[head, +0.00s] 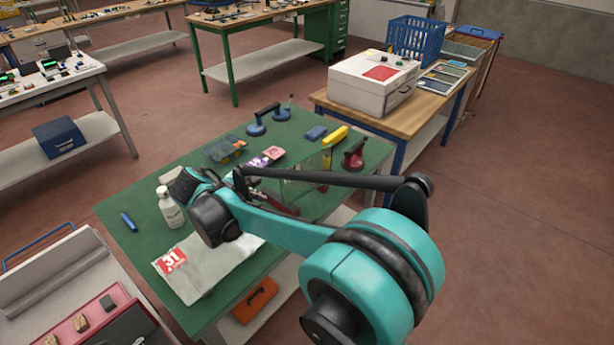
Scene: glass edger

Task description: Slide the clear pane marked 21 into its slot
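A clear, greenish upright pane (309,170) shows behind my arm on the green table; I cannot read a mark on it. A pale flat sheet with a red label reading 31 (172,261) lies at the table's near left. No number 21 is readable, and I cannot make out the slot. My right arm comes in from the right across the table, with its dark wrist end near the white bottle. My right gripper's fingers cannot be made out, so its state and any hold are unclear. My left gripper is out of view.
The green table (137,203) carries a white bottle (171,208), a blue suction lifter (257,128), a red suction lifter (354,156) and a yellow block (335,135). A white box (371,88) stands on the wooden bench behind.

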